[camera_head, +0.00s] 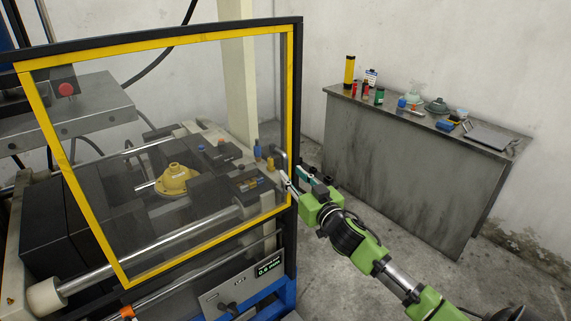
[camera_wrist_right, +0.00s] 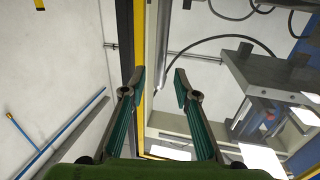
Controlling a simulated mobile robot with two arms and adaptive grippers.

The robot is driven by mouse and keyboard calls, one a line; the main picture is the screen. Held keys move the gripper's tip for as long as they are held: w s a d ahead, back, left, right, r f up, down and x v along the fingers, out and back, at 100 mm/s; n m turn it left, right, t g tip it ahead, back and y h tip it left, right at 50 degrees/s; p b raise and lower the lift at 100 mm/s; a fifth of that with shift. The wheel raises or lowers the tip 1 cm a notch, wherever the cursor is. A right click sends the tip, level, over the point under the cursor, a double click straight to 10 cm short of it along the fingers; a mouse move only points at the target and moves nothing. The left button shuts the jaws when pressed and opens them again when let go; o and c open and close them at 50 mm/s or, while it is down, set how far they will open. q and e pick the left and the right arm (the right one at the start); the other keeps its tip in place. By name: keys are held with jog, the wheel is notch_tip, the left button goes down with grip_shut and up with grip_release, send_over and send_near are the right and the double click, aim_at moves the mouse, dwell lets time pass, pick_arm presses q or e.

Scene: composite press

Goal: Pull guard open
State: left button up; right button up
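The guard (camera_head: 283,95) is a clear panel in a yellow frame on the front of the press, and it looks shut in the head view. A grey upright handle (camera_head: 284,168) is on its right side. My right gripper (camera_head: 291,179) is at that handle, by the frame's right edge. In the right wrist view my right gripper (camera_wrist_right: 160,80) has its fingers apart, with a slim grey bar (camera_wrist_right: 162,50) between the tips. The guard's yellow edge (camera_wrist_right: 139,30) runs behind the left finger. I cannot tell whether the fingers touch the handle. My left gripper is out of view.
Behind the guard are the press bed and a yellow round part (camera_head: 174,180). A control panel with a display (camera_head: 268,268) is below. A grey cabinet (camera_head: 405,170) with bottles and tools on top stands at the right wall. Floor between cabinet and press is clear.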

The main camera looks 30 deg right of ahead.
aim_at(287, 169)
jog(key=shift+w+d+p, duration=0.2)
jog(key=shift+w+p, duration=0.05)
jog(key=shift+w, duration=1.1)
jog(key=shift+w+d+p, duration=0.15)
jog(key=shift+w+p, duration=0.1)
jog(key=shift+w, duration=1.05)
jog(key=shift+c, duration=0.3)
grip_shut()
